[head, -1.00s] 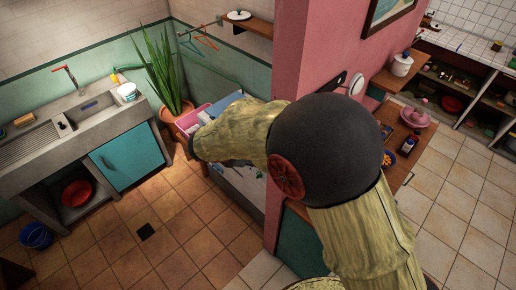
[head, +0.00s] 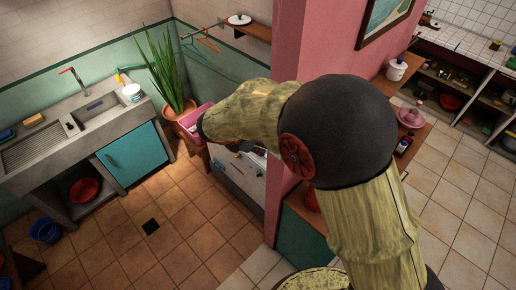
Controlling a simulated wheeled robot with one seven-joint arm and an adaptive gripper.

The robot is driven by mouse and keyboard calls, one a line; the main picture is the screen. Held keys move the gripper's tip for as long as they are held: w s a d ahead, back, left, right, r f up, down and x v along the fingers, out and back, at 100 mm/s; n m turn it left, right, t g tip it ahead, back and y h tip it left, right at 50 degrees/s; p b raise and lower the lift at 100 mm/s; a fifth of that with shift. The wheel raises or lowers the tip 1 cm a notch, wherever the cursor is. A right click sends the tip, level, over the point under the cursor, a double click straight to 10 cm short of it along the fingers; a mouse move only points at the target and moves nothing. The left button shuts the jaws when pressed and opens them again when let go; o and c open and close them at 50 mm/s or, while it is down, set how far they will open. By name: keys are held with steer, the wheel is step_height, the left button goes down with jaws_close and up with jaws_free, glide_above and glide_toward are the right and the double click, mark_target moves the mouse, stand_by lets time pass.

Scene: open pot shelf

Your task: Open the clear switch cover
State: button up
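No clear switch cover can be made out in the head view. My arm, with a big dark ball joint and bark-like links, crosses the middle of the view and hides much of the pink wall (head: 322,45). Its far link points left and ends in a dark edge in front of the pink basin (head: 190,122). My gripper does not show past that end, so its fingers cannot be seen.
A concrete sink counter (head: 45,150) with a teal cupboard door (head: 134,158) stands at the left. A potted plant (head: 166,72) stands in the corner. A wooden shelf (head: 252,30) hangs behind. A wooden counter (head: 418,140) lies right of the wall. The tiled floor (head: 185,235) is mostly clear.

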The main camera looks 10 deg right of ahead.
steer(key=shift+o, duration=1.3)
steer(key=shift+w+a+f, duration=0.2)
steer(key=shift+w+a, duration=0.2)
steer(key=shift+w, duration=0.05)
steer(key=o, duration=0.7)
steer(key=shift+s+f, duration=0.15)
steer(key=shift+c, duration=0.2)
steer(key=v, duration=1.2)
steer(key=shift+d, duration=0.1)
